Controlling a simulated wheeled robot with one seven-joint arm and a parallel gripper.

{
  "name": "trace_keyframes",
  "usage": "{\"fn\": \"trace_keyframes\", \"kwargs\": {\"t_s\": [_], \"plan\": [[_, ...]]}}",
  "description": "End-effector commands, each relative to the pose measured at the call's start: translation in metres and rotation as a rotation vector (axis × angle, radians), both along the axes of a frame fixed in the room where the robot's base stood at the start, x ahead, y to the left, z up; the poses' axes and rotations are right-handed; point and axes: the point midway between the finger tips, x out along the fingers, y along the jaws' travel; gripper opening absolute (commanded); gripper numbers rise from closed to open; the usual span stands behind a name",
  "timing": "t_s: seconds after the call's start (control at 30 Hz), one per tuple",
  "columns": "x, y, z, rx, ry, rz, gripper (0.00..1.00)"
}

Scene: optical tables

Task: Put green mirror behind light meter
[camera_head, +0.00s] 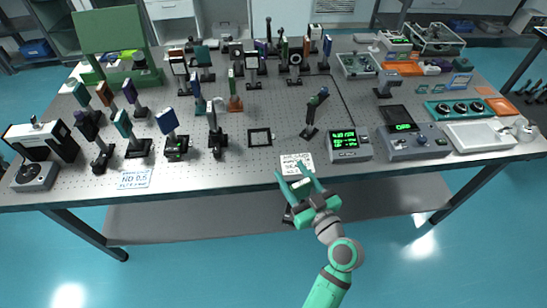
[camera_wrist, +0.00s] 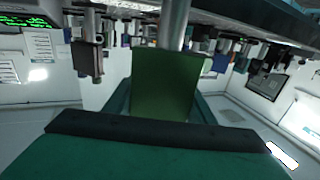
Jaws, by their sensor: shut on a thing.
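My gripper (camera_head: 292,172) is at the front edge of the table, in front of a white note card. In the wrist view my gripper (camera_wrist: 163,105) is shut on a green mirror (camera_wrist: 165,82), a flat green plate between the fingers. The mirror is hard to make out in the head view, where my gripper hides most of it. A box with a green lit display (camera_head: 350,143) stands to the right of the card; a grey console with a small green display (camera_head: 415,146) stands further right. I cannot tell which is the light meter.
The optical table (camera_head: 235,170) holds many mounted optics at left and back. Some bare surface lies behind the display box. A white tray (camera_head: 480,136) is at right.

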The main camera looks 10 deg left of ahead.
Motion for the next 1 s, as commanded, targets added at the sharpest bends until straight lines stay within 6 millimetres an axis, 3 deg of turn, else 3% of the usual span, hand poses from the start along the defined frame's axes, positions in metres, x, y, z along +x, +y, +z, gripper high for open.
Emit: {"fn": "trace_keyframes", "kwargs": {"t_s": [0.03, 0.13, 0.5, 0.7, 1.0], "plan": [[0.004, -0.011, -0.017, 0.003, 0.005, -0.036, 0.00], [0.011, -0.030, -0.043, 0.002, 0.005, -0.103, 0.00], [0.030, -0.081, -0.109, 0.001, 0.001, -0.275, 0.00], [0.037, -0.100, -0.134, 0.002, -0.001, -0.338, 0.00], [0.043, -0.115, -0.153, 0.001, -0.003, -0.389, 0.00]]}}
